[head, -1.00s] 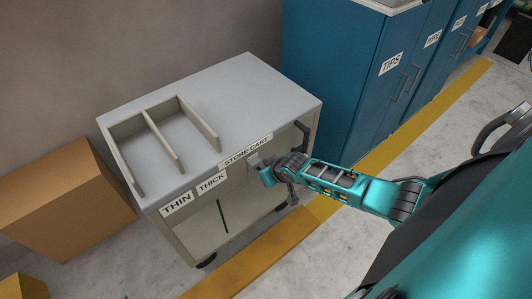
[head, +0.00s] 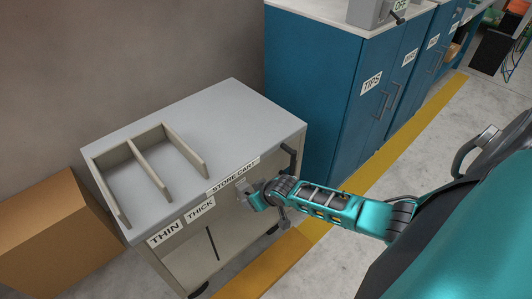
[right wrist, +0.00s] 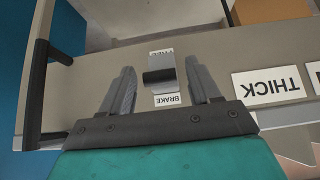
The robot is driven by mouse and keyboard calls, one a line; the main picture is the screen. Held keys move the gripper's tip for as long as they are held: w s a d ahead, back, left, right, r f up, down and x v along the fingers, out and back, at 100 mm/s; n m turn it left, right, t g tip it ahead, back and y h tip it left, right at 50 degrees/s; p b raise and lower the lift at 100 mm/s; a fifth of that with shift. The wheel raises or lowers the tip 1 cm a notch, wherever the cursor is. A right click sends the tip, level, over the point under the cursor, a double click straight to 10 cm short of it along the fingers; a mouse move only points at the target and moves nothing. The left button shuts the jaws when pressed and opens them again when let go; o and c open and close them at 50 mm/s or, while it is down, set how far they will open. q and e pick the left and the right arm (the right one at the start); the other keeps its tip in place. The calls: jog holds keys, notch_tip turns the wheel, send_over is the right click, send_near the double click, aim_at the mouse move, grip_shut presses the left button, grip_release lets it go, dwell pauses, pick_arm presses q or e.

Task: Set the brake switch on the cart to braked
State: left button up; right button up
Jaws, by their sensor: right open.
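The grey store cart (head: 235,105) stands at left centre in the head view. My right gripper (right wrist: 160,72) is open, with one finger on each side of the switch and visible gaps. It also shows at the cart's front in the head view (head: 249,194), where it hides the switch. My left gripper is out of view.
A dark handle (head: 289,158) sticks out at the cart's right end, close to my right gripper. An open divided tray (head: 150,165) is on the cart top. Blue cabinets (head: 320,80) stand behind right, and a cardboard box (head: 50,235) at left.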

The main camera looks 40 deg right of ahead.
jog(key=v, duration=1.2)
dwell(0.4)
